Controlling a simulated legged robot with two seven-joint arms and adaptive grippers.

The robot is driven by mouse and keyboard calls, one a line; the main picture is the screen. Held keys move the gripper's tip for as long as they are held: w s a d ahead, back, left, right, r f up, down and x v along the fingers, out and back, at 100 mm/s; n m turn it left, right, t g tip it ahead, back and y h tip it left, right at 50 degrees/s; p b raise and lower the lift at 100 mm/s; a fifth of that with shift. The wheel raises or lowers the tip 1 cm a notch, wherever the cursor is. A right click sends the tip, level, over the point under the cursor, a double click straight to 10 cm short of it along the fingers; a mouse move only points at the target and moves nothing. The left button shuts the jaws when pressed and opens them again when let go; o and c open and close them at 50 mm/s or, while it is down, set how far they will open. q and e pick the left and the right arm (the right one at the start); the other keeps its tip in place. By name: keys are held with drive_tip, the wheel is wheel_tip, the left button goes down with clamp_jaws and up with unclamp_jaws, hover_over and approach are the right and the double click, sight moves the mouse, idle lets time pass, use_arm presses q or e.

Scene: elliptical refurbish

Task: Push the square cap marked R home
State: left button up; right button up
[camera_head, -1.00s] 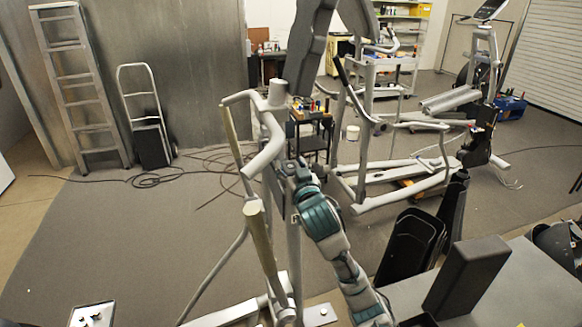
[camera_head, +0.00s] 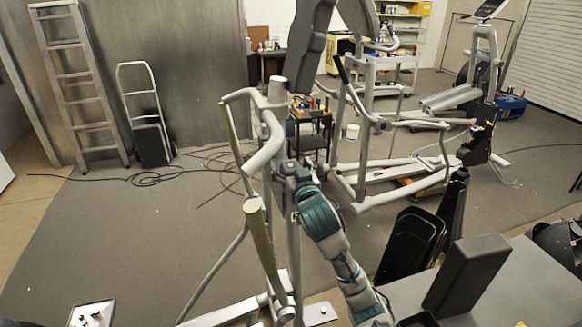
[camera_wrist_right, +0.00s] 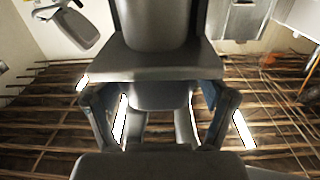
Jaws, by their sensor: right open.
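My right arm comes up from the bottom right of the head view. Its dark gripper (camera_head: 298,172) is beside the upright post of the nearest elliptical trainer (camera_head: 277,92), below the curved grey handlebar. I cannot tell whether it touches the frame. In the right wrist view the two gripper fingers (camera_wrist_right: 160,128) stand apart, so the gripper is open, with grey machine parts close in front of and around it. I cannot make out a square cap or an R mark in either view; it may be hidden or too small. My left gripper is not in view.
A grey bench (camera_head: 520,290) with a dark block (camera_head: 467,275) is at the lower right. Black covers (camera_head: 412,243) stand beside it. A tray of small parts (camera_head: 92,314) is at the lower left. A second trainer (camera_head: 400,175) stands behind. Floor at the left is mostly clear.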

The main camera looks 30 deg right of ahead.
drive_tip(key=shift+s, duration=0.15)
drive_tip(key=v, duration=1.1)
drive_tip(key=shift+s, duration=0.25)
drive_tip(key=shift+f, duration=0.15)
